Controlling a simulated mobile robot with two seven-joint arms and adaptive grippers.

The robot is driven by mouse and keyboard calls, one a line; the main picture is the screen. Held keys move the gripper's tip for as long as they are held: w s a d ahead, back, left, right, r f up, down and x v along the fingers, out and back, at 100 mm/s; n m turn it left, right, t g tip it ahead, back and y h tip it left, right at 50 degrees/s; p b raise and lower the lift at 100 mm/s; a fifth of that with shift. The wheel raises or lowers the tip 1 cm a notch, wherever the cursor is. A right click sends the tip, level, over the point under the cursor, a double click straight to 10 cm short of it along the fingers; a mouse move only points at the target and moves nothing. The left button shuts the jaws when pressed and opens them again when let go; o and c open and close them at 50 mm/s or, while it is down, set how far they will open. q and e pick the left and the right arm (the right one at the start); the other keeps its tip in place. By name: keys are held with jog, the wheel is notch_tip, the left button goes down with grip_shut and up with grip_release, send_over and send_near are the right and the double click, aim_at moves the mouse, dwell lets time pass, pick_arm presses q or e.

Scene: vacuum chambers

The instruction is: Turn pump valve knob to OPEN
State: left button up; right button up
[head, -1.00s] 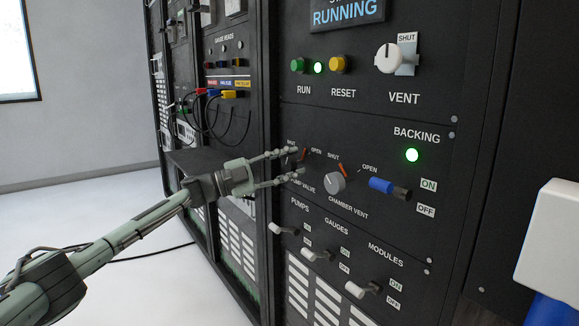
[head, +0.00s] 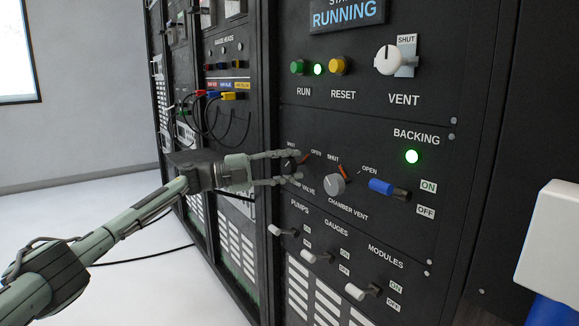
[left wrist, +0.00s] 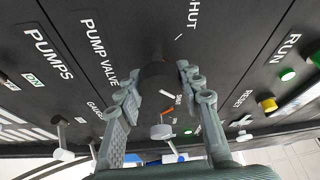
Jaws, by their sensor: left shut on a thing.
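In the left wrist view the dark knob (left wrist: 157,76) lies between the two fingers, above the PUMP VALVE label. My left gripper (head: 299,166) is shut on it, one finger above and one below in the head view. My right gripper is not in view.
The grey chamber vent knob (head: 334,185) is close to the right of my fingers. A blue backing switch (head: 382,187) is farther right. Several white toggles, including the pumps toggle (head: 282,231), stick out below. Red and yellow plugs with cables (head: 227,97) are up left.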

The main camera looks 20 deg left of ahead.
pick_arm(q)
jog(key=o, duration=1.2)
jog(key=shift+c, duration=0.2)
jog(key=v, duration=1.2)
